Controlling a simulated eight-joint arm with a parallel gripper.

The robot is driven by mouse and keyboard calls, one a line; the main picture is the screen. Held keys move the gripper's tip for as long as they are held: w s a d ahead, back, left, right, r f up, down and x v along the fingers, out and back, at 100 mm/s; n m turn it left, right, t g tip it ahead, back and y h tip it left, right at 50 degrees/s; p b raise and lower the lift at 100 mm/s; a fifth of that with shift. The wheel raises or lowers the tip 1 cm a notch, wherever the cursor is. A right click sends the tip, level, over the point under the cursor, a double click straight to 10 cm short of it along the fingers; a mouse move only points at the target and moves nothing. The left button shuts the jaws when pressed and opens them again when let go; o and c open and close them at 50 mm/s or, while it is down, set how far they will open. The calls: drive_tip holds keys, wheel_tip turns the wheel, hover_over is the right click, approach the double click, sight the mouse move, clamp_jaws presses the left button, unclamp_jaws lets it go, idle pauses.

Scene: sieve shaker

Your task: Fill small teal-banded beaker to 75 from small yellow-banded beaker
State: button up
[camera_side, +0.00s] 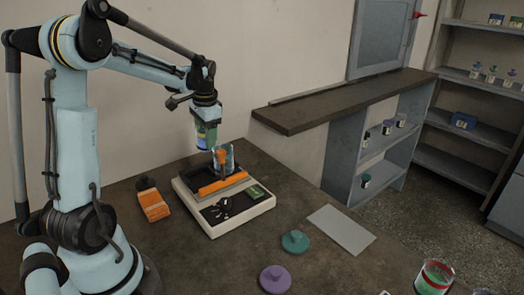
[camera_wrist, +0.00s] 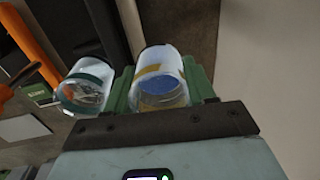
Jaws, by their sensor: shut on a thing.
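The small yellow-banded beaker (camera_wrist: 157,70) is clear and holds something blue. My gripper (camera_wrist: 160,82) is shut on it, with a green finger on each side. In the side view my gripper (camera_side: 207,134) holds it tilted above the sieve shaker, and the fingers hide most of it. The small teal-banded beaker (camera_wrist: 86,86) is just left of the held beaker in the wrist view. Its contents are unclear. In the side view a clear beaker (camera_side: 231,160), seemingly this one, stands on the shaker behind an orange part, just below and right of my gripper.
The white-and-black shaker (camera_side: 240,217) has an orange bar across it. An orange item (camera_side: 152,203) lies to its left. A teal lid (camera_side: 295,241), a purple lid (camera_side: 275,278) and a grey sheet (camera_side: 341,229) lie in front. A red-and-green-marked beaker (camera_side: 433,277) stands at lower right.

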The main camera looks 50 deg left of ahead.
drive_tip(key=d+r+y, duration=0.4)
drive_tip(key=r+y, duration=0.1)
drive_tip(key=r, duration=0.1)
drive_tip(key=shift+r, duration=0.15)
idle(0.3)
drive_tip(key=shift+w+d+r+y, duration=0.1)
drive_tip(key=shift+y, duration=0.2)
drive_tip(key=shift+d+f+y, duration=0.25)
drive_tip(key=shift+f+y, duration=0.2)
drive_tip(key=shift+y, duration=0.45)
idle(1.6)
drive_tip(key=shift+r+g+y, duration=0.25)
drive_tip(key=shift+g+y, duration=0.05)
drive_tip(key=shift+y, duration=0.6)
idle(1.7)
drive_tip(key=shift+f+y, duration=0.2)
drive_tip(key=shift+y, duration=0.2)
idle(1.2)
